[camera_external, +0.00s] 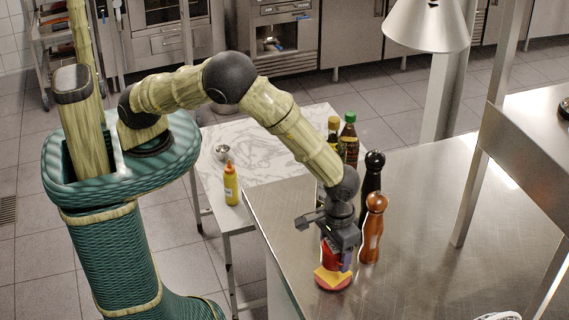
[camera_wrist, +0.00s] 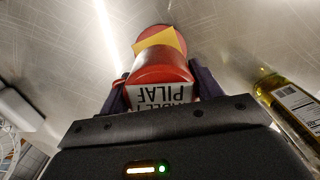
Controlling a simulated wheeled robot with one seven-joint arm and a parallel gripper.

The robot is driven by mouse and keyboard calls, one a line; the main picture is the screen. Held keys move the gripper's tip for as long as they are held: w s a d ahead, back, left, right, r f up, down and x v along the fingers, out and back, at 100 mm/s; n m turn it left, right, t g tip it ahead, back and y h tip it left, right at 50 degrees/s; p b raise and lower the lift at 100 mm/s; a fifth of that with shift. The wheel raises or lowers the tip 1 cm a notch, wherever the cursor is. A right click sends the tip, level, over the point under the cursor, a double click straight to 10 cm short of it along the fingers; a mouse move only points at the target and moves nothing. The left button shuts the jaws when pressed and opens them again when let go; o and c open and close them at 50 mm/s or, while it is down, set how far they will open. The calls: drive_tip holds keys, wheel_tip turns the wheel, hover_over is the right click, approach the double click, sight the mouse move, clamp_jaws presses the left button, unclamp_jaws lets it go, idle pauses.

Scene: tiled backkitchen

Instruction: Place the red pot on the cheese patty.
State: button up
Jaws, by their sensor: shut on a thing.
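The red pot (camera_external: 331,257) has a white label with black letters, and it shows large in the wrist view (camera_wrist: 162,74). My gripper (camera_external: 337,258) is shut on the pot, with one dark finger on each side of it in the wrist view (camera_wrist: 160,88). The cheese patty (camera_external: 333,283) is a round reddish disc with a yellow square slice on top, lying on the steel counter. It also shows just beyond the pot in the wrist view (camera_wrist: 158,40). The pot is right over or at the patty; I cannot tell whether they touch.
A brown pepper mill (camera_external: 373,230) and a black mill (camera_external: 371,178) stand close right of my gripper. Dark bottles (camera_external: 349,140) stand behind. A yellow bottle (camera_external: 231,185) and small bowl (camera_external: 222,152) are on the marble table. The steel counter (camera_external: 430,235) is clear to the right.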

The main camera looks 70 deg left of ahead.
sight(330, 255)
drive_tip(key=shift+f+p, duration=0.55)
drive_tip(key=shift+f, duration=1.25)
drive_tip(key=shift+f, duration=0.1)
drive_tip(key=o, duration=1.2)
wheel_tip(330, 255, up, 12)
drive_tip(key=b, duration=0.3)
drive_tip(key=shift+b, duration=0.3)
